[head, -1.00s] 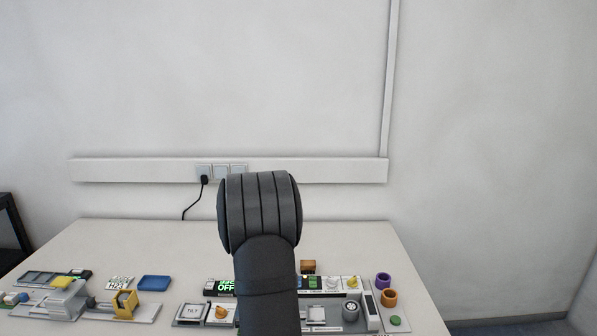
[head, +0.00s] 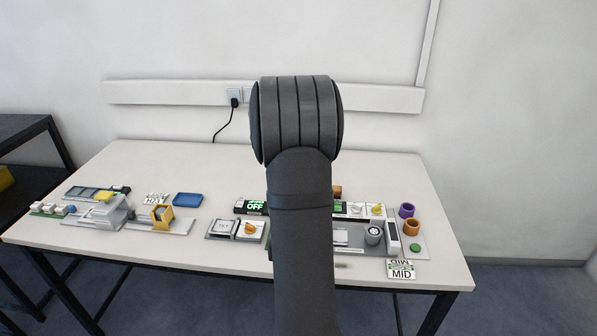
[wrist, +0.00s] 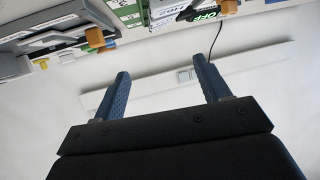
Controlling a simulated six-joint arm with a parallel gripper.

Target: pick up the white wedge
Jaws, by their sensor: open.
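I cannot pick out the white wedge with certainty. Small white pieces (head: 48,208) stand in a row at the far left of the table in the head view, too small to tell their shape. My gripper (wrist: 161,68) shows in the wrist view with its two blue fingers wide apart and nothing between them. In the head view my dark arm rises in the middle and hides part of the bench; the fingers do not show there.
The back strip is clear.

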